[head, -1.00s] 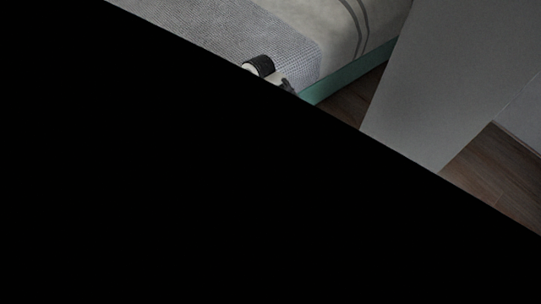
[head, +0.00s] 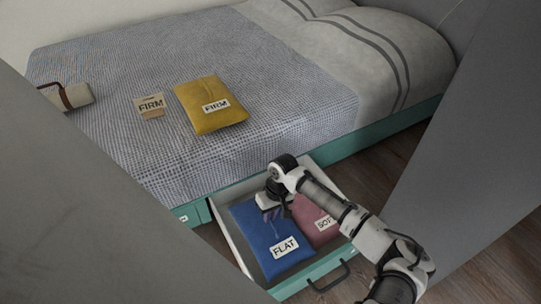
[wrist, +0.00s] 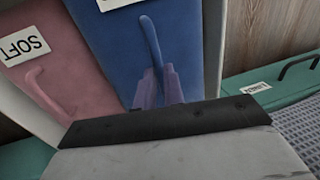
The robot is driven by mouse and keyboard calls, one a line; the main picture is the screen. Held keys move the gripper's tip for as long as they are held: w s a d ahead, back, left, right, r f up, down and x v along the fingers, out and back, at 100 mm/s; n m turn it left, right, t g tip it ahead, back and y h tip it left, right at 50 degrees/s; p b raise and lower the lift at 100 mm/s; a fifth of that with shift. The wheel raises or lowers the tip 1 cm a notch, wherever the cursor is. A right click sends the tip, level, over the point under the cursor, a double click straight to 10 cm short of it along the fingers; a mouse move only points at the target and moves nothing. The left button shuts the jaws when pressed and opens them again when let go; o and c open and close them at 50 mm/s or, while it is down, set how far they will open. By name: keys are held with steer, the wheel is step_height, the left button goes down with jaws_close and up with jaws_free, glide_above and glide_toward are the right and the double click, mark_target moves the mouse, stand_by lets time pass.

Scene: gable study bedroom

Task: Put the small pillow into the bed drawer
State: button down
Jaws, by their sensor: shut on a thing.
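A blue pillow labelled FLAT (head: 272,240) lies in the open bed drawer (head: 323,268), beside a pink pillow labelled SOFT (head: 317,222). My gripper (head: 273,206) reaches down over the blue pillow's far end. In the wrist view, my gripper's fingers (wrist: 160,90) are shut at the base of the strap on the blue pillow (wrist: 190,50). The pink pillow (wrist: 75,85) with its own strap lies to the left there. A yellow pillow labelled FIRM (head: 208,104) lies on the bed. I cannot tell whether the blue pillow rests fully on the drawer floor.
A small tan card reading FIRM (head: 149,106) and a beige object with a brown strap (head: 70,96) lie on the grey bed cover (head: 120,150). Large grey surfaces block the left and right sides. Wooden floor (head: 375,170) shows right of the drawer.

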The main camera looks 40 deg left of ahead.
step_height(320, 180, down, 5)
steer(key=shift+f+b, duration=0.1)
steer(key=shift+b, duration=0.8)
steer(key=c, duration=1.5)
jaws_free()
step_height(320, 180, up, 12)
steer(key=w+p, duration=0.2)
steer(key=p, duration=0.2)
steer(key=shift+d, duration=0.4)
steer(key=shift+w, duration=0.1)
